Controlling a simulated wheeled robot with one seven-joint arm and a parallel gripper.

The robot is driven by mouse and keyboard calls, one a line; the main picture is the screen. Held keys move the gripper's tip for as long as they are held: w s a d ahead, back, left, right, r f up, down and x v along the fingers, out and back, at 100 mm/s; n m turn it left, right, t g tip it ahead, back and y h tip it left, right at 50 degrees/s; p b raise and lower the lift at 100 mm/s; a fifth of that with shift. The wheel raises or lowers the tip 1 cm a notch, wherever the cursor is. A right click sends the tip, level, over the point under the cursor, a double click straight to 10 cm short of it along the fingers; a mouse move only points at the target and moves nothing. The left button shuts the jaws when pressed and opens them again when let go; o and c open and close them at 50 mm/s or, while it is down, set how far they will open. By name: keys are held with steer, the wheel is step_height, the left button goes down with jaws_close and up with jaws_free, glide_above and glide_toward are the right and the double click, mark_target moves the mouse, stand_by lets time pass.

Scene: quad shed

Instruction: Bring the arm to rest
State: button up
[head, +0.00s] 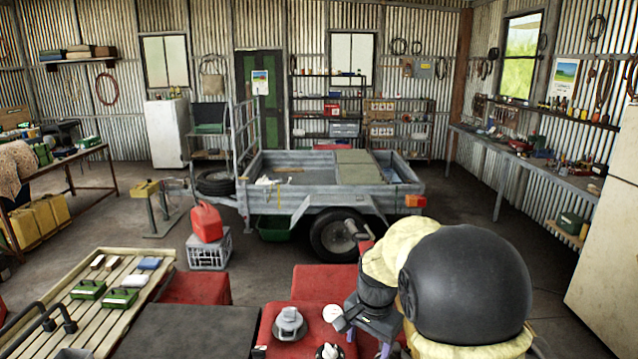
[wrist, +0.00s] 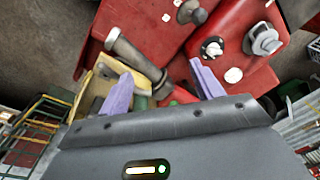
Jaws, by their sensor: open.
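My gripper (wrist: 162,84) shows in the wrist view with its two purple fingers spread apart and no object held between them. Beyond the fingers lie a dark handle-like bar (wrist: 135,50) and a red surface (wrist: 185,25); I cannot tell whether anything touches. In the head view my arm, with a black dome and cream covering, fills the lower right over the red bodywork (head: 322,283).
A grey knob-like fitting (head: 289,325) stands on the red bodywork. A slatted wooden rack (head: 65,318) with green boxes is at lower left. Behind are a red jerry can (head: 206,222) on a crate (head: 208,252) and a grey trailer (head: 300,192). Floor at right is clear.

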steer(key=s+d+f+n+t, duration=0.15)
steer(key=s+n, duration=0.25)
steer(key=s, duration=0.4)
steer(key=s+d+f+n, duration=0.1)
steer(key=s+d+n, duration=0.2)
steer(key=s, duration=0.5)
steer(key=s+b+x, duration=0.2)
steer(key=b+x, duration=0.8)
steer(key=shift+s+d+f+n, duration=0.25)
steer(key=shift+s+d+n, duration=0.15)
steer(key=shift+s, duration=0.05)
